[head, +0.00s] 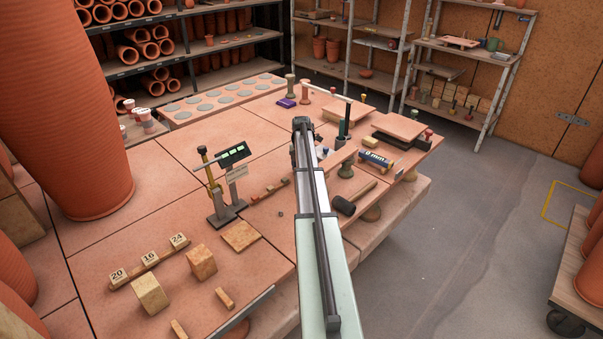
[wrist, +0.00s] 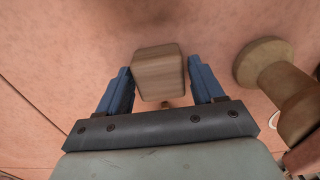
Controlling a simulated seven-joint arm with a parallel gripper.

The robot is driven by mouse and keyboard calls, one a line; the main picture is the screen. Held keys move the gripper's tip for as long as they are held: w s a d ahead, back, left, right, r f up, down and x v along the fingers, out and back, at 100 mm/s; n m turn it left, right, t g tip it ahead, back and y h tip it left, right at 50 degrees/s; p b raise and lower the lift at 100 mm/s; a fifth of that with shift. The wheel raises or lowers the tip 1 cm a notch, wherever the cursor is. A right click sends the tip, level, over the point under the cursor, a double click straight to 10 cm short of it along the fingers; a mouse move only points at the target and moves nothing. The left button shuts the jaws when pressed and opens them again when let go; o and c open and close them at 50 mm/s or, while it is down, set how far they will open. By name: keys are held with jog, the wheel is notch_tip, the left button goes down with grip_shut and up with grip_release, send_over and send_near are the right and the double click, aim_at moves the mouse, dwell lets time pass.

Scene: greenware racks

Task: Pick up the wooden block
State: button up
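A wooden block (wrist: 160,74) with brown grain shows in the wrist view, in front of my gripper (wrist: 160,70). My gripper is open, with one blue finger on each side of the block. A narrow gap seems to separate the block from the fingers; I see no clear contact. I cannot tell how far the fingertips are above or beside it. In the head view my arm covers the middle of the table, and I cannot make out my gripper or this block there.
A brown spool-shaped piece (wrist: 264,58) stands close to the right finger. In the head view, two larger blocks (head: 150,295) (head: 201,262), a scale (head: 228,195) and a black-headed mallet (head: 345,206) lie on the tiled table (head: 125,185). Shelves (head: 478,50) stand behind.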

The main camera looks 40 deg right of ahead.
jog(key=c, duration=0.7)
jog(key=shift+c, duration=0.2)
jog(key=shift+r, duration=0.1)
